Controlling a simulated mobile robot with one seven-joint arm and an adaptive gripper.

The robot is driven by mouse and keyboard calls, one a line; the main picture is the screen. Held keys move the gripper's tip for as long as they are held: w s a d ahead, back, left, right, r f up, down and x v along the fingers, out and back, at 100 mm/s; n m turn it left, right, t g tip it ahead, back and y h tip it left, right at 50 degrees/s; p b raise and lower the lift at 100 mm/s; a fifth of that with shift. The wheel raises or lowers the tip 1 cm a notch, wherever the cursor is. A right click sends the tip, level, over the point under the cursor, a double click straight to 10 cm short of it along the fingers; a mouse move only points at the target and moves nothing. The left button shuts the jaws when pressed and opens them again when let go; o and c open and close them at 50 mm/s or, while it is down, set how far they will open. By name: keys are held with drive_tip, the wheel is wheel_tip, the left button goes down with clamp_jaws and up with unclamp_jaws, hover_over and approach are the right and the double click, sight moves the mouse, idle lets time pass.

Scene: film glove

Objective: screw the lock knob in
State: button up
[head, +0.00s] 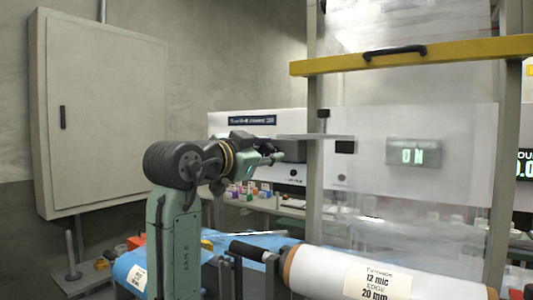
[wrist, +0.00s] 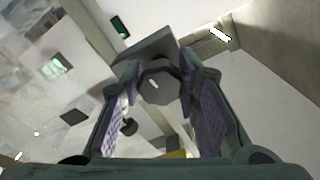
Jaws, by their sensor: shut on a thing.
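In the wrist view, a dark, many-sided knob (wrist: 160,88) with a small light mark on its face sits between the two fingertips of my gripper (wrist: 160,78). The fingers are shut on its sides. A dark grey block (wrist: 146,47) shows just beyond the knob; whether the knob touches it or is threaded into it, I cannot tell. In the head view, my gripper (head: 272,158) points right, beside the left upright of the metal frame and just below a flat grey plate (head: 316,137). The knob is too small to make out there.
A yellow bar (head: 410,54) with a black handle crosses the frame above. A large white film roll (head: 345,274) lies low in front. A grey cabinet (head: 100,110) hangs at left.

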drive_tip(key=m, duration=0.6)
drive_tip(key=shift+f, duration=0.15)
drive_tip(key=m, duration=0.6)
drive_tip(key=shift+m, duration=0.4)
drive_tip(key=m, duration=0.6)
drive_tip(key=shift+p, duration=0.3)
drive_tip(key=m, duration=0.6)
drive_tip(key=shift+m, duration=0.4)
drive_tip(key=o, duration=1.2)
